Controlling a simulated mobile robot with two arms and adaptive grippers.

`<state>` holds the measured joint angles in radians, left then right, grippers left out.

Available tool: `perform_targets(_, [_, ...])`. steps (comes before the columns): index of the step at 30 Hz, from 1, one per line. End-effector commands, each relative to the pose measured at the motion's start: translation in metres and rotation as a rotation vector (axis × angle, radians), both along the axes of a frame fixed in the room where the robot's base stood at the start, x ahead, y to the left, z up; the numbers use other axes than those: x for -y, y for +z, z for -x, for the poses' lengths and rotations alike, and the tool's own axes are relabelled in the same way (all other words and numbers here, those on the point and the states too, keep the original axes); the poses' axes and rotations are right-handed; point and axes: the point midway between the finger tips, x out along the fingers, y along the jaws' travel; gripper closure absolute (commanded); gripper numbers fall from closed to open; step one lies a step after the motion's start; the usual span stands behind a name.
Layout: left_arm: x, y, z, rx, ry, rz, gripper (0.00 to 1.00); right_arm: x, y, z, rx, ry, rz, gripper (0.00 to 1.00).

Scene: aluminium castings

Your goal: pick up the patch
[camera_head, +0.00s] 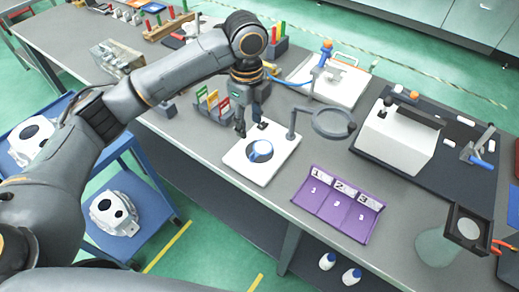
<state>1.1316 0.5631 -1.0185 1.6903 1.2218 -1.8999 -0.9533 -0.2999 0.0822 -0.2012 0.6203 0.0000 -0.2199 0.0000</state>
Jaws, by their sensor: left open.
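No thing in the camera_head view is clearly recognisable as the patch. A round blue-and-white piece (260,151) lies on a white square plate (235,160) near the front edge of the bench, and I cannot tell if it is the patch. My left gripper (249,123) points down just above the back of this plate. Its fingers are apart, and I see nothing held between them. A small dark part shows by the right fingertip. My right gripper is not in view.
A ring magnifier (333,123) on a stand is right of the plate. A purple numbered tray (337,208) lies at the bench front. A holder with coloured tabs (212,105) stands left of the gripper. A white box (398,138) sits on a black mat. Castings (115,213) lie on a blue cart.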

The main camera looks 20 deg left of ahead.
Motion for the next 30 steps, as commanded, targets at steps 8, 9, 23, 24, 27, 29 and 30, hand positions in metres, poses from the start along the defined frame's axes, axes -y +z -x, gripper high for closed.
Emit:
perform_targets(8, [0.000,-0.055,0.001,-0.005,0.002,-0.001,0.55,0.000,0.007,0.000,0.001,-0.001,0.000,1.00])
perform_targets(9, [0.000,-0.061,0.001,-0.004,0.002,0.000,0.55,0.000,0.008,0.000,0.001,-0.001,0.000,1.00])
perform_targets(23, [0.004,-0.110,0.000,-0.004,0.002,-0.001,0.55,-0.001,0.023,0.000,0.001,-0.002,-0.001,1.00])
perform_targets(24, [0.004,-0.116,0.000,-0.004,0.002,0.001,0.55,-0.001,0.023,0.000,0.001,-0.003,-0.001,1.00])
perform_targets(27, [0.003,-0.125,0.000,-0.001,0.002,0.000,0.55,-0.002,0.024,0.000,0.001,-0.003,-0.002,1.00])
perform_targets(29, [0.003,-0.128,0.000,0.000,0.002,0.000,0.55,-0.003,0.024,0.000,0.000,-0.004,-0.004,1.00])
perform_targets(30, [0.003,-0.129,0.000,0.001,0.001,0.000,0.55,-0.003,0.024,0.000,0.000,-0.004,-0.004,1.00])
